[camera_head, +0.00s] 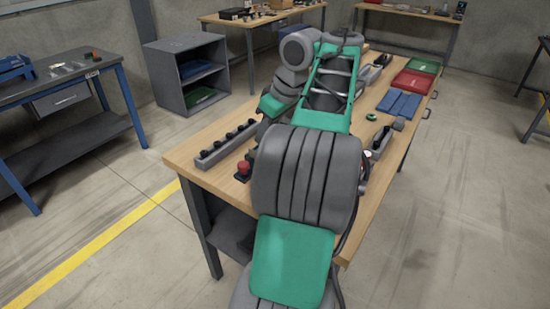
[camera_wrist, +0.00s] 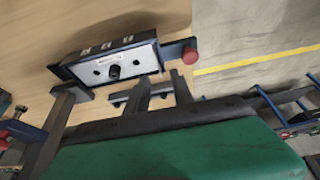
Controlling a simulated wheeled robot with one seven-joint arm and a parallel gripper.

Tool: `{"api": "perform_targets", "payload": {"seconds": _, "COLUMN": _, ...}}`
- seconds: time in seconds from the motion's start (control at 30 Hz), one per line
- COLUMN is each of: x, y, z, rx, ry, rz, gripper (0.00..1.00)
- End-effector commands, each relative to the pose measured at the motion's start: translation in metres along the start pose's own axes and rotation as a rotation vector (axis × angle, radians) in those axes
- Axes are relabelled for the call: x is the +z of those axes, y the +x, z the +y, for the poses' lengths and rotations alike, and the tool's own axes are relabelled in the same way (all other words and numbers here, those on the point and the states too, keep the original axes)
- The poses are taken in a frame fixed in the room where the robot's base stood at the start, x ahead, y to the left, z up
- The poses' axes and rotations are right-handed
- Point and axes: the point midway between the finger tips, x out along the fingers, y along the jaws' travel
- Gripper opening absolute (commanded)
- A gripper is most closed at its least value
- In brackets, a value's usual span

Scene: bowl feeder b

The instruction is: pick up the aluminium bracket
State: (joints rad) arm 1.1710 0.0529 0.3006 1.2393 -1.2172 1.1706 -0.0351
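I cannot make out the aluminium bracket for certain in either view. My gripper (camera_wrist: 112,94) shows in the wrist view as dark fingers standing apart, with a wide gap between them. A small dark piece lies near the right finger, too unclear to name. I see nothing clamped between the fingers. In the head view my arm reaches over the wooden workbench (camera_head: 205,152) and hides my gripper and part of the bench top.
A control box (camera_wrist: 113,65) with a pale face and a red button (camera_wrist: 190,55) is close beyond the fingers. Shelves stand left.

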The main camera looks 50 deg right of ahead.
Motion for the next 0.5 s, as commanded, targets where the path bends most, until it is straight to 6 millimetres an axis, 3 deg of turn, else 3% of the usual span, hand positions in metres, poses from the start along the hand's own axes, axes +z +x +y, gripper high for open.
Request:
{"api": "perform_targets", "payload": {"seconds": 0.07, "x": 0.008, "y": 0.008, "z": 0.007, "rx": 0.002, "ry": -0.007, "rz": -0.003, "gripper": 0.29}}
{"api": "perform_targets", "payload": {"seconds": 0.5, "x": 0.008, "y": 0.075, "z": 0.004, "rx": 0.003, "ry": -0.011, "rz": 0.000, "gripper": 0.29}}
